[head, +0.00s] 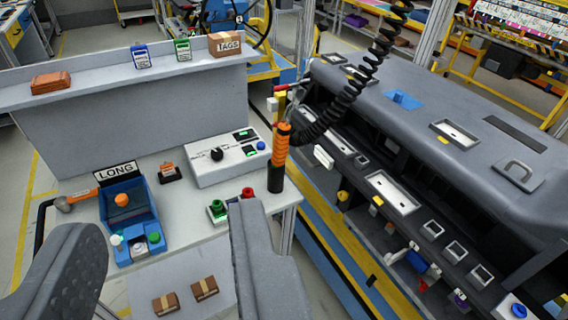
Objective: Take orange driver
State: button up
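The orange driver (281,145) stands upright at the right edge of the white workbench. Its lower end sits in a black holder (276,179), and a black coiled cord (353,88) runs up from its top. My gripper (165,240) is in the foreground with its two grey fingers wide apart and nothing between them. The driver is beyond the right finger, farther up the picture, and apart from it. The driver's tip is hidden in the holder.
The grey dashboard module (455,130) fills the right side. A TAGS box (225,44) stands on the shelf.

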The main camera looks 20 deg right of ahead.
aim_at(280, 146)
jog(key=u, duration=0.45)
jog(key=i, duration=1.2)
jog(key=z, duration=0.6)
